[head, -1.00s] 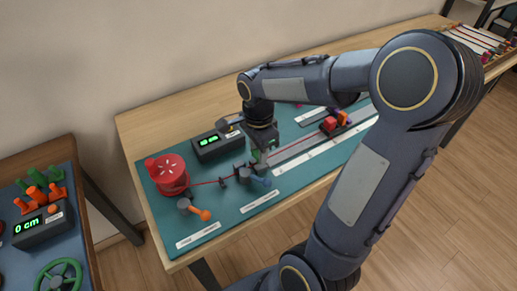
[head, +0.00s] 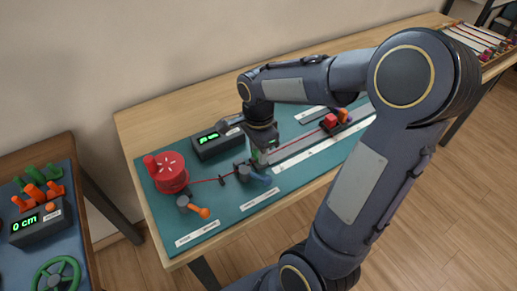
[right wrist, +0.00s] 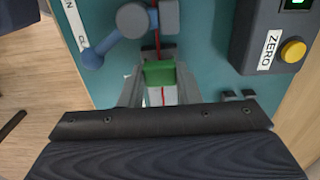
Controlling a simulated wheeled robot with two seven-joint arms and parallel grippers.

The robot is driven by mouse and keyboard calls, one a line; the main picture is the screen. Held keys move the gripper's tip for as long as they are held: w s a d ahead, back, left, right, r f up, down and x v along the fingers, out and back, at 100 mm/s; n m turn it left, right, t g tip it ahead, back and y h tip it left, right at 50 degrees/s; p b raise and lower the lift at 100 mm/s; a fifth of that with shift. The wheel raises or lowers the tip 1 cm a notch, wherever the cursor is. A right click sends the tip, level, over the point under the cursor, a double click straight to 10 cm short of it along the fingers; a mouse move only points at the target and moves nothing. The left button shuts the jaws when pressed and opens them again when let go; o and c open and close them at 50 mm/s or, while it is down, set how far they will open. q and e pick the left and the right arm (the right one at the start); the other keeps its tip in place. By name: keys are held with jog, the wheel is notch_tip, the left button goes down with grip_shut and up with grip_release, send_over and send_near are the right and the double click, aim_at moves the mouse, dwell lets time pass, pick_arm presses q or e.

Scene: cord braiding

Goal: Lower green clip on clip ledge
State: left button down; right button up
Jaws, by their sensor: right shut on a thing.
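The green clip (right wrist: 159,73) is between the fingers of my right gripper (right wrist: 160,92), which is shut on it. A red cord (right wrist: 157,38) runs to the clip in the right wrist view. In the head view my right gripper (head: 261,158) is low over the teal mat, and only a sliver of the green clip (head: 255,157) shows. I cannot make out the clip ledge or tell whether the clip touches it. My left gripper is not in view.
A dark post with a blue lever (head: 262,178) stands close beside my right gripper. A red spool (head: 171,173), an orange-tipped lever (head: 203,212) and a black box with a green display (head: 212,143) are to the left. Red and orange blocks (head: 330,120) lie to the right.

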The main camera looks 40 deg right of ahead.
jog(key=shift+f, duration=0.15)
jog(key=shift+f+b, duration=0.25)
jog(key=shift+b, duration=0.1)
jog(key=o, duration=1)
jog(key=shift+r, duration=0.1)
notch_tip(320, 180, up, 8)
jog(key=p, duration=0.7)
dwell(0.5)
